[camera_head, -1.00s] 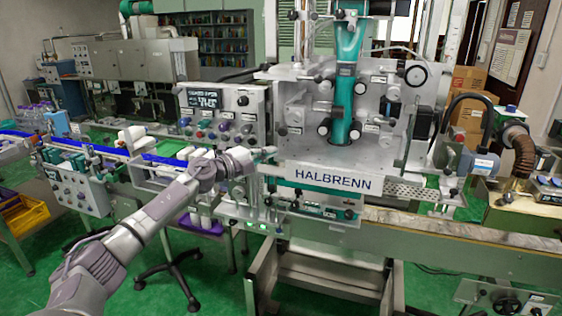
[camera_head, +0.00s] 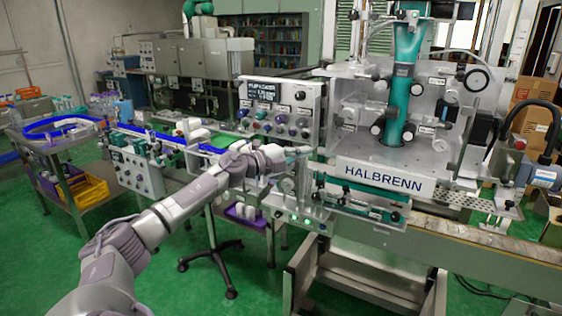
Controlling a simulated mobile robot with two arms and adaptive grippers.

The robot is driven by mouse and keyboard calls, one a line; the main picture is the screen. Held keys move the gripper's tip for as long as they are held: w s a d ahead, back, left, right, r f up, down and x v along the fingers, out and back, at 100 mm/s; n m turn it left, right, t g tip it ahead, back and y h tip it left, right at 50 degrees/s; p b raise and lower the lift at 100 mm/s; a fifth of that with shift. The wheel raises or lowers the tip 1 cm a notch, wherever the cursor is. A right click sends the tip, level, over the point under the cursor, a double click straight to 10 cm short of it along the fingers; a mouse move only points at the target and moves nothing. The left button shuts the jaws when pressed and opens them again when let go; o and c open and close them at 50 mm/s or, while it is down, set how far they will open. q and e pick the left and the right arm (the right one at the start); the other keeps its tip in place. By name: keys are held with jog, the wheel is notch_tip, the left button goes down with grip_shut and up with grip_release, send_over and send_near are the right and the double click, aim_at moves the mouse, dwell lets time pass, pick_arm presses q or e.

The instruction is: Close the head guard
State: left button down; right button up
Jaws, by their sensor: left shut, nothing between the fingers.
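The sleeve applicator's head guard (camera_head: 350,135) shows as a clear panel in front of the machine head, above the white HALBRENN plate (camera_head: 383,178). A teal sleeve column (camera_head: 401,90) with dark rollers stands behind or inside it. I cannot tell from this view how far the guard stands open. My left gripper (camera_head: 302,151) is shut and empty, at the left edge of the guard and just below the control panel. I cannot tell whether it touches the guard. My right gripper is out of view.
A control panel (camera_head: 280,108) with a screen and several buttons stands left of the head. A conveyor with blue rails (camera_head: 170,140) runs in from the left. A conveyor bed (camera_head: 490,246) extends to the right. A wheeled stool base (camera_head: 212,252) stands on the green floor.

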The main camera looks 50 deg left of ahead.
pick_arm(q)
jog(key=s+a+b, duration=0.2)
jog(key=s+a, duration=0.1)
jog(key=s, duration=0.2)
jog(key=shift+a+f+b, duration=0.15)
jog(key=shift+f+b, duration=0.05)
jog(key=shift+b, duration=0.2)
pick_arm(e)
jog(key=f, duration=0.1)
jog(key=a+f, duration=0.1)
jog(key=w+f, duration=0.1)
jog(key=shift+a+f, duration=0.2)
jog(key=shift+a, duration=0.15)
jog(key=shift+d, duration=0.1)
